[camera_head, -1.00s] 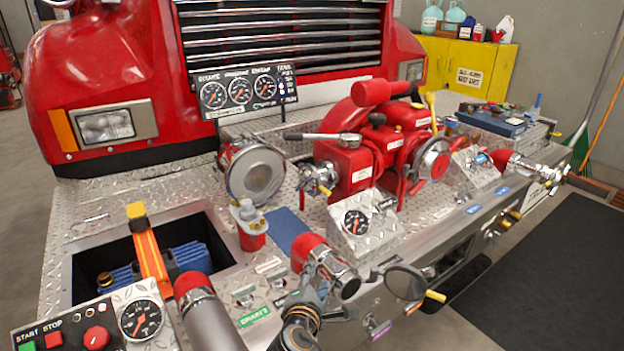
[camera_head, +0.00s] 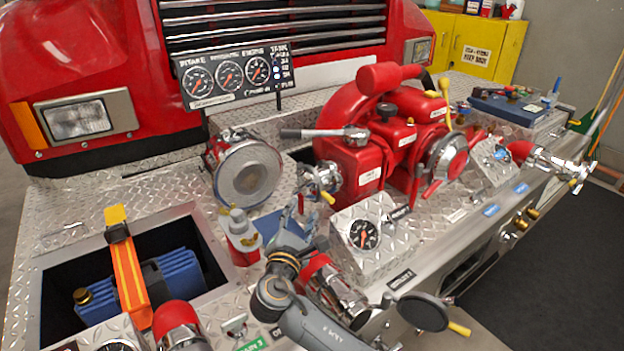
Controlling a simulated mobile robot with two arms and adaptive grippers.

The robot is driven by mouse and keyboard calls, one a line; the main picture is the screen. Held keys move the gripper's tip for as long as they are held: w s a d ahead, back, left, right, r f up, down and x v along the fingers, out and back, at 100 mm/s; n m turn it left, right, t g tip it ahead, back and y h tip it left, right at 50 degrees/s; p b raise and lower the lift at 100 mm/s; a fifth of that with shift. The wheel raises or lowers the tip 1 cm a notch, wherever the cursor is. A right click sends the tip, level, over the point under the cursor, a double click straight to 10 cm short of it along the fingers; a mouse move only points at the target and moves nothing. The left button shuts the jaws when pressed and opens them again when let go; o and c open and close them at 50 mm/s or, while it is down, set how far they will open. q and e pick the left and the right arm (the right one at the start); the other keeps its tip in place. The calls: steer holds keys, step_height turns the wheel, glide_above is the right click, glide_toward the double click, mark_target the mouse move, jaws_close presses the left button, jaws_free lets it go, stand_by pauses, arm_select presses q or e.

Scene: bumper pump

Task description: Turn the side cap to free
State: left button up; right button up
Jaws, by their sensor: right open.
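The red pump (camera_head: 405,135) sits on the diamond-plate bumper. A silver fitting with small lugs and a yellow tip (camera_head: 320,181), which looks like the side cap, is on the pump's left side. My right gripper (camera_head: 298,217) is a little below and to the left of this cap, apart from it in the picture. It is open with nothing seen between its fingers, and its wrist partly hides the red-and-silver outlet behind it. My left gripper is not in view.
A large round silver cap (camera_head: 247,172) stands left of the side cap, with a red-and-silver valve (camera_head: 241,238) below it. A gauge box (camera_head: 365,235) is right of my gripper. A round dark mirror-like disc (camera_head: 423,311) sticks out at the front edge. An open well (camera_head: 60,275) lies left.

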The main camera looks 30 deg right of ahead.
mark_target(313, 183)
steer(key=x, duration=0.5)
steer(key=p+x, duration=0.1)
steer(key=x, duration=0.4)
steer(key=shift+w+d+r, duration=0.25)
steer(key=shift+d, duration=0.05)
steer(key=shift+w+d, duration=0.35)
steer(key=shift+w, duration=0.1)
steer(key=shift+w+d+f, duration=0.1)
steer(key=shift+c, duration=0.7)
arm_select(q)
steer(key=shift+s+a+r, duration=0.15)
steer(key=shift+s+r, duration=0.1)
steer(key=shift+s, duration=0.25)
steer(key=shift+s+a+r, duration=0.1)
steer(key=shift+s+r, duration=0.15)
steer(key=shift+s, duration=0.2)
arm_select(e)
jaws_close()
